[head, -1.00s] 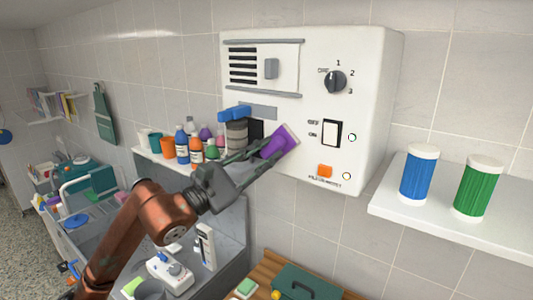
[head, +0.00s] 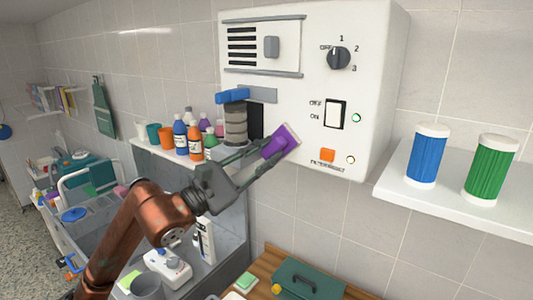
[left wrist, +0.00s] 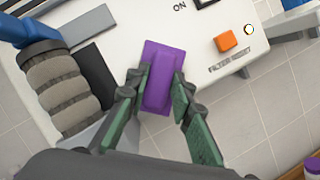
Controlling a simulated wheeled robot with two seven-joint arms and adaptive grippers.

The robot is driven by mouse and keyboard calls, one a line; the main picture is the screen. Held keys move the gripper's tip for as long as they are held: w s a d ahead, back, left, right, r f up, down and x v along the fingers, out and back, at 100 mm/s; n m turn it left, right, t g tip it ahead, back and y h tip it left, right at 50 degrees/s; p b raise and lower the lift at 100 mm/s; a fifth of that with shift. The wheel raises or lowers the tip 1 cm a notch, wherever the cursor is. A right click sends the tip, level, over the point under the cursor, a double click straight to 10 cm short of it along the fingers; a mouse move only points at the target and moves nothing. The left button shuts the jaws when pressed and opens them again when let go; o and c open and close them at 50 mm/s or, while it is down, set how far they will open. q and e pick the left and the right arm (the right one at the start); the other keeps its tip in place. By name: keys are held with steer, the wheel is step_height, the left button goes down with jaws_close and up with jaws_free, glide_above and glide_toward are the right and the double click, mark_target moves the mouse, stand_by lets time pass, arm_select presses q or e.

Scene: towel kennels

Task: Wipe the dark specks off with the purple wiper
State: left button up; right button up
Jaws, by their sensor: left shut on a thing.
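The purple wiper (head: 284,140) is held tilted at the lower edge of the white wall unit (head: 293,95). My left gripper (head: 268,152) is shut on it. In the left wrist view the wiper (left wrist: 160,80) sits between the two green-padded fingers, in front of the unit's lower front. I cannot tell whether its far face touches the unit. No dark specks can be made out on the part of the unit that shows; the wiper and fingers hide a patch of it. My right gripper is not in view.
The unit carries a knob (head: 339,58), a switch (head: 335,114), an orange button (head: 327,155) and a grey ribbed cylinder (head: 236,125) with a blue handle. Bottles crowd the shelf at left. A right shelf (head: 455,205) holds a blue canister (head: 427,155) and a green canister (head: 490,170).

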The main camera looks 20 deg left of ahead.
arm_select(q)
step_height(320, 180, up, 3)
steer(key=shift+w+f+p, duration=0.1)
steer(key=shift+f+p, duration=0.1)
steer(key=shift+p, duration=0.35)
steer(key=shift+f+b, duration=1.7)
steer(key=shift+b, duration=0.4)
